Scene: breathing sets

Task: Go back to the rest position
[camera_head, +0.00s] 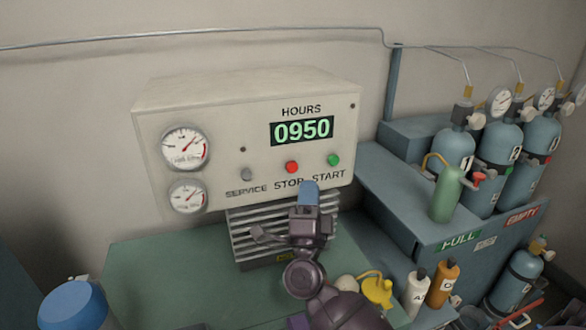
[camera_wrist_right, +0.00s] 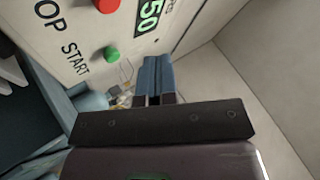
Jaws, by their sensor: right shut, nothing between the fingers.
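My right gripper (camera_head: 308,188) is in front of the lower part of the cream control panel (camera_head: 235,130), below the STOP and START labels. Its blue fingers are together and empty, and they also show in the right wrist view (camera_wrist_right: 153,75). The panel has a grey SERVICE button (camera_head: 246,174), a red STOP button (camera_head: 292,167) and a green START button (camera_head: 334,160). The green button (camera_wrist_right: 111,54) shows beside the fingers in the right wrist view, with the fingers apart from it. The display (camera_head: 302,130) reads 0950. My left gripper is not in view.
A grey vented unit (camera_head: 245,235) is under the panel, partly behind my right arm. Blue cylinders with gauges (camera_head: 455,150) and a green bottle (camera_head: 446,195) stand at right. White (camera_head: 417,295) and orange (camera_head: 442,285) bottles and a yellow item (camera_head: 377,291) are close right of my arm.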

